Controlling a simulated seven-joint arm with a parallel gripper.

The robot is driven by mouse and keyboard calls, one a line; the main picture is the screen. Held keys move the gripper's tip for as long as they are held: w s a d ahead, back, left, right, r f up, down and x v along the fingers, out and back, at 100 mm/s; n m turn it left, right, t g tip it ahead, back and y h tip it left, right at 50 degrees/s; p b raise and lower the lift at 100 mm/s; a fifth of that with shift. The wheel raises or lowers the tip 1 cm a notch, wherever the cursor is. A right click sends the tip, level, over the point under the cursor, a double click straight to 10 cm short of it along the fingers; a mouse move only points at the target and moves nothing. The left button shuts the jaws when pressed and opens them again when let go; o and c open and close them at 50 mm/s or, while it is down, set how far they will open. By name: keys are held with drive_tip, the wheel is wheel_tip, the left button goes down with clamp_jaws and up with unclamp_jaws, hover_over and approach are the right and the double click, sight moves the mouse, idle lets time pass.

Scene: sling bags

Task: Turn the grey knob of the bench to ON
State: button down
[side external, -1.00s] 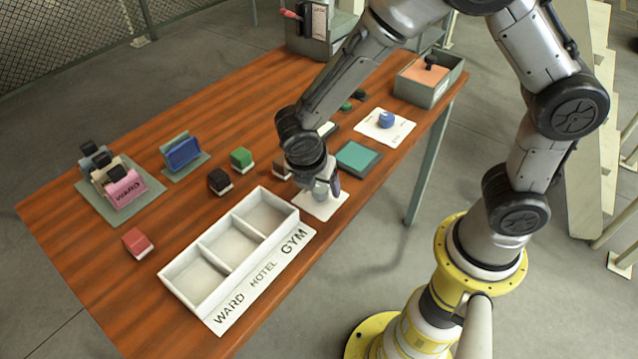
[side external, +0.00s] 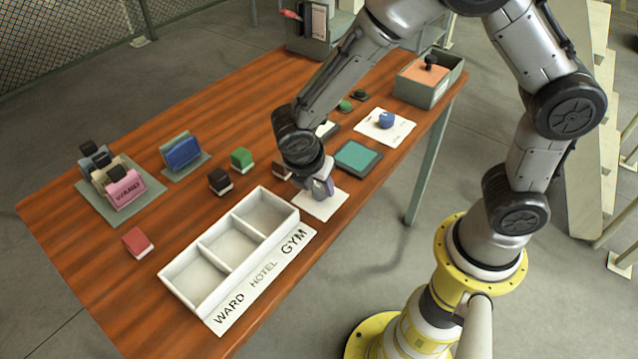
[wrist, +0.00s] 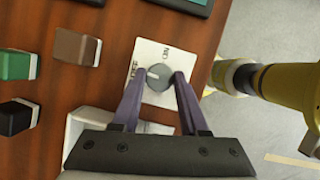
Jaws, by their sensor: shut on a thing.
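The grey knob (wrist: 159,77) sits on a white plate (wrist: 152,52) on the bench, seen in the wrist view. The plate bears ON at its upper right and another small label, hard to read, at its left edge. A white mark on the knob points left, toward that label. My gripper (wrist: 160,76) is shut on the knob, with one purple finger on each side. In the side external view my gripper (side external: 322,190) is down at the plate (side external: 325,207), and the knob is hidden behind it.
A white three-part tray (side external: 190,268) marked WARD, HOTEL and GYM lies just left of the plate. A teal-topped pad (side external: 359,157) and a blue knob (side external: 386,119) on a white sheet lie beyond it. Several small blocks stand to the left, including a green one (side external: 241,159).

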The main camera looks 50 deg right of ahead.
drive_tip(key=m+g, duration=0.1)
drive_tip(key=m, duration=0.3)
drive_tip(key=shift+w, duration=0.15)
drive_tip(key=m+g, duration=0.2)
drive_tip(key=m, duration=0.2)
drive_tip(key=shift+w+m+y, duration=0.1)
drive_tip(key=shift+m+y, duration=0.2)
drive_tip(key=shift+y, duration=0.1)
drive_tip(key=m+g+y, duration=0.1)
drive_tip(key=m, duration=0.3)
drive_tip(key=shift+w+d, duration=0.1)
drive_tip(key=shift+d+r+m+g+y, duration=0.1)
drive_tip(key=shift+m+g+y, duration=0.25)
drive_tip(key=shift+m, duration=0.8)
drive_tip(key=shift+m+g+y, duration=0.15)
drive_tip(key=shift+m+y, duration=0.3)
drive_tip(key=shift+m, duration=0.7)
drive_tip(key=shift+c, duration=2.2)
unclamp_jaws()
